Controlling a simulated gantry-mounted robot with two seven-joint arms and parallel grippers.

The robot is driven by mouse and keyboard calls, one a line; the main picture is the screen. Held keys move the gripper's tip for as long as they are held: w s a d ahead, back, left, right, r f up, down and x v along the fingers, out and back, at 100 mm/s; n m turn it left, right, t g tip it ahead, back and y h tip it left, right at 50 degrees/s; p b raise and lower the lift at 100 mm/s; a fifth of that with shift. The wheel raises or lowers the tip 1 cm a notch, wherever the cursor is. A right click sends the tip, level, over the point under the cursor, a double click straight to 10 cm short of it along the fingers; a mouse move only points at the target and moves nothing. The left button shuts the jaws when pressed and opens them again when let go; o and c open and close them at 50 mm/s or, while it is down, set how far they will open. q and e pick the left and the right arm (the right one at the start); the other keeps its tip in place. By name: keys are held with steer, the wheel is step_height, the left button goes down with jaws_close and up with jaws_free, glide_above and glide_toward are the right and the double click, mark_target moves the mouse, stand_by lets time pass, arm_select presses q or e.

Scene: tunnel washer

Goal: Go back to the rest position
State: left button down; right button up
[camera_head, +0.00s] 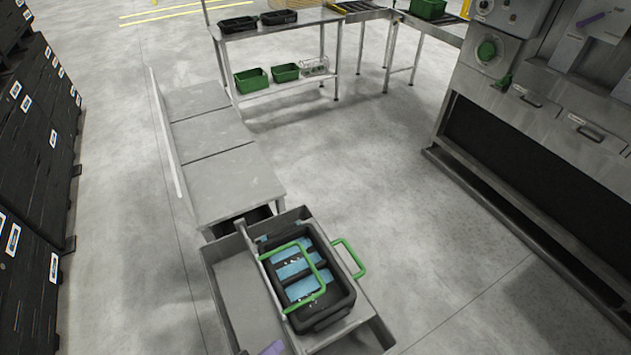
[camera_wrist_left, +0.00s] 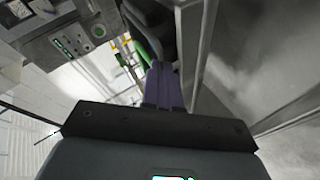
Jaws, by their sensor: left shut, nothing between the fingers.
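My left gripper's purple fingertips (camera_head: 272,348) just enter the head view at the bottom edge, over the metal sink-like tray. In the left wrist view the purple fingers (camera_wrist_left: 163,86) are together, with nothing seen between them. A black crate (camera_head: 330,306) with green handles and blue items inside sits in the metal tray (camera_head: 228,285), right of and beyond the fingertips. The fingertips look apart from the crate. Most of my left arm is outside the head view. My right gripper is not in view.
A long metal bench (camera_head: 215,140) runs away from the tray. A steel table (camera_head: 285,30) at the back holds black and green bins. Black stacked crates (camera_head: 35,150) line the left. A large steel machine (camera_head: 545,125) stands right. The floor (camera_head: 400,190) between is clear.

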arm_select(q)
steer(key=s+a+r+m+g+y, duration=0.6)
steer(key=s+a+y, duration=0.25)
steer(key=a, duration=0.35)
step_height(320, 180, up, 14)
steer(key=p, duration=1.3)
steer(key=shift+s+d+f, duration=0.25)
steer(key=shift+s, duration=0.05)
steer(key=shift+h, duration=0.25)
